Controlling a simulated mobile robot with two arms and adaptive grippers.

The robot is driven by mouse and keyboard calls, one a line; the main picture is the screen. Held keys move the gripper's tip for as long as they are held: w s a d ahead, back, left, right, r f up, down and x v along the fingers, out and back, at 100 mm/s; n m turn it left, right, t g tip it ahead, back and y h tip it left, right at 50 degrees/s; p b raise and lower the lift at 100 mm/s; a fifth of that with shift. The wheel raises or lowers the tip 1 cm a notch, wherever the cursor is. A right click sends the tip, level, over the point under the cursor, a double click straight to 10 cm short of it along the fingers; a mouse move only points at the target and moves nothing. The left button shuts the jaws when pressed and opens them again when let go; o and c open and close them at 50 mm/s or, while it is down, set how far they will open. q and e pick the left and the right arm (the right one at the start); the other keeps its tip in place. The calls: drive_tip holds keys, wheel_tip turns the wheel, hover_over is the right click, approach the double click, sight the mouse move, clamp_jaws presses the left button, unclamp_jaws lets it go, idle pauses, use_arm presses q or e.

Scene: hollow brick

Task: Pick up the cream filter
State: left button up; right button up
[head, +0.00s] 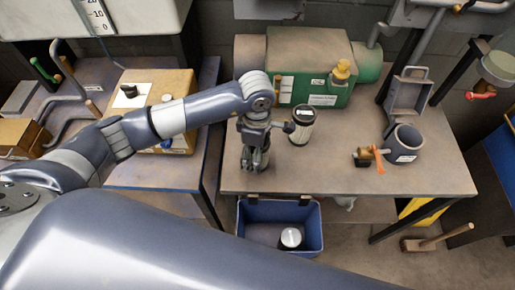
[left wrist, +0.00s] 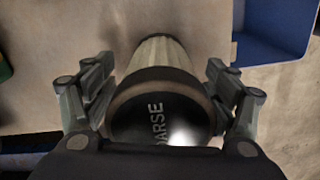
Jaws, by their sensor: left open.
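A cream filter with pleated sides and a black cap lettered "OARSE" (left wrist: 165,55) stands between my left gripper's fingers in the left wrist view. My left gripper (head: 257,168) is open, pointing down over the front left of the main table. In the left wrist view its fingers (left wrist: 158,95) flank the cap; I cannot tell whether they touch it. In the head view the gripper mostly hides this filter. Another pale canister with a dark top (head: 301,127) stands upright just right of the gripper. My right gripper is not in view.
A green tank (head: 325,97) lies behind on the table (head: 330,180). A grey pot (head: 405,145) with an orange-handled valve is at the right. A blue bin (head: 250,212) with a canister inside hangs below the front edge. A mallet (head: 437,238) lies on the floor.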

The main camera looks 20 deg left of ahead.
use_arm(q)
drive_tip(key=shift+c, duration=1.1)
drive_tip(key=c, duration=1.1)
drive_tip(key=shift+o, duration=0.2)
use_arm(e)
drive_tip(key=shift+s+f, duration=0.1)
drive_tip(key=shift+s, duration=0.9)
use_arm(q)
drive_tip(key=shift+r, duration=0.2)
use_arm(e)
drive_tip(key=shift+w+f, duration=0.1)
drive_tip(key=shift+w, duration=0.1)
